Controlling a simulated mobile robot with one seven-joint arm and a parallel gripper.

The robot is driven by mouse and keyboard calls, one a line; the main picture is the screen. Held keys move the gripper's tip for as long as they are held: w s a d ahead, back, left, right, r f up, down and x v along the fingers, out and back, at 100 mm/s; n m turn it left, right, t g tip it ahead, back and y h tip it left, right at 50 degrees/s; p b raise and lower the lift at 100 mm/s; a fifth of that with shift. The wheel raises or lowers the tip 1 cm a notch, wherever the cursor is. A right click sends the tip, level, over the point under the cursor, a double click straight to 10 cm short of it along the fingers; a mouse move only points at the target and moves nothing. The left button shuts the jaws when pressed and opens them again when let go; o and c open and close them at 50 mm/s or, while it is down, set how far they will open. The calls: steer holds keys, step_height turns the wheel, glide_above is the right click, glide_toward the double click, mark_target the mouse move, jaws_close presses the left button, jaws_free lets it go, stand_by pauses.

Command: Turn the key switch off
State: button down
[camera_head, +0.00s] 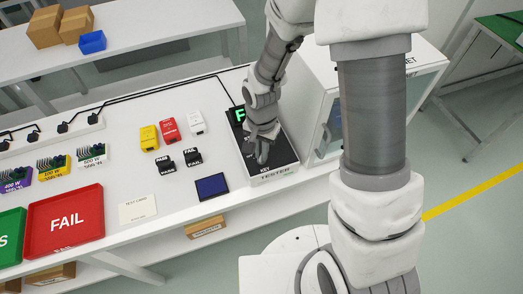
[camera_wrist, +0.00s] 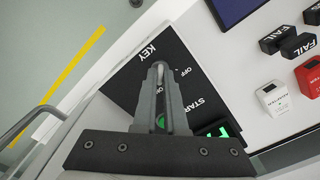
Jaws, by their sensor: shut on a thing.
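The tester (camera_head: 271,178) is a white box with a black top panel at the bench's right end. Its panel (camera_wrist: 125,85) fills the middle of the wrist view, with the printed words KEY, OFF and START. My gripper (camera_head: 262,150) is over this panel, pointing down. In the wrist view my gripper (camera_wrist: 160,75) is shut on the key switch (camera_wrist: 160,69), a small light-grey piece between the fingertips, beside the KEY and OFF lettering. The fingers hide most of the key, so its exact angle cannot be told. A green part shows partly behind the fingers.
A lit green display (camera_head: 240,115) is at the tester's far end. A white cabinet (camera_head: 325,110) stands close on the right. To the left lie a dark blue panel (camera_head: 212,187), black FAIL blocks (camera_head: 192,156), small coloured boxes (camera_head: 169,130) and a red FAIL tray (camera_head: 33,222).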

steer(key=shift+n, duration=0.3)
steer(key=n+b, duration=0.1)
steer(key=n, duration=0.2)
steer(key=shift+n, duration=0.3)
steer(key=n, duration=0.4)
steer(key=shift+n, duration=0.3)
steer(key=n, duration=0.4)
steer(key=shift+n+p, duration=0.6)
steer(key=shift+n, duration=1.5)
steer(key=c, duration=1)
jaws_free()
